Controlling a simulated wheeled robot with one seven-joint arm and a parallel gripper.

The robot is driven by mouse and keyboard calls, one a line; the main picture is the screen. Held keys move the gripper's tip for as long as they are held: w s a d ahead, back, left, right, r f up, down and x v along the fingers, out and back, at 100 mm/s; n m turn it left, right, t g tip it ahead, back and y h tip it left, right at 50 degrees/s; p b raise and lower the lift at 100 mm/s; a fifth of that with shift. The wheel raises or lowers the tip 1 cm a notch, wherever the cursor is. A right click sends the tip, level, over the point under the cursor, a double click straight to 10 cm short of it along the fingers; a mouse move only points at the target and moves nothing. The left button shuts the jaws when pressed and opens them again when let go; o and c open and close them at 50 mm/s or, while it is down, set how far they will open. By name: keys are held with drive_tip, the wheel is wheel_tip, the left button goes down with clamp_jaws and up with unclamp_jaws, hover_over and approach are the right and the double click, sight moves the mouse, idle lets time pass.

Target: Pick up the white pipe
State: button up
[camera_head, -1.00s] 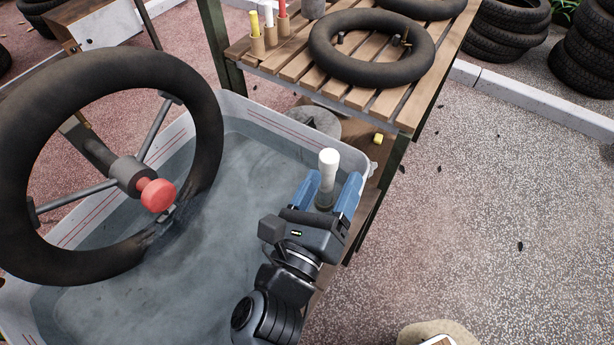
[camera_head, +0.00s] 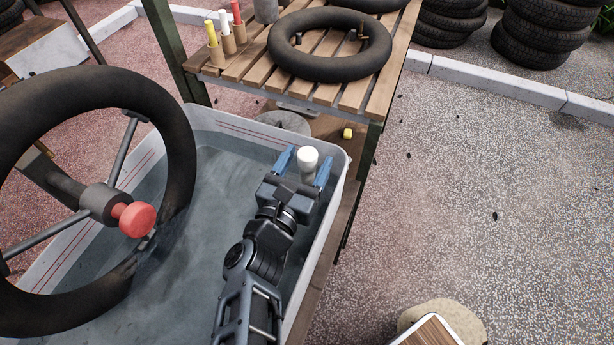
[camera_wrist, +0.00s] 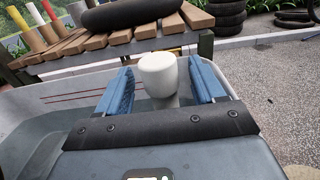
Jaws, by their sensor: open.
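A white round-topped upright piece (camera_head: 308,158), which looks like a white pipe with a wider head, stands at the right end of the water-filled tub. In the wrist view its white head (camera_wrist: 158,74) sits above a narrower grey-white lower part. My gripper (camera_head: 304,169) is open, with its blue fingers on either side of this piece. The wrist view shows gaps between it and both fingers. Its lower end is hidden behind the gripper. Another slim white stick (camera_head: 225,34) stands in a brown holder on the slatted table, between a yellow and a red one.
The grey tub (camera_head: 342,170) has a raised rim close to the gripper. The slatted wooden table (camera_head: 348,97) with a black tube (camera_head: 330,71) stands behind. A large black wheel with a red knob (camera_head: 136,220) is at left. Open paving lies at right.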

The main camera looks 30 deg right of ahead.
drive_tip(key=shift+w+d, duration=0.3)
drive_tip(key=shift+d, duration=0.1)
clamp_jaws()
idle(0.4)
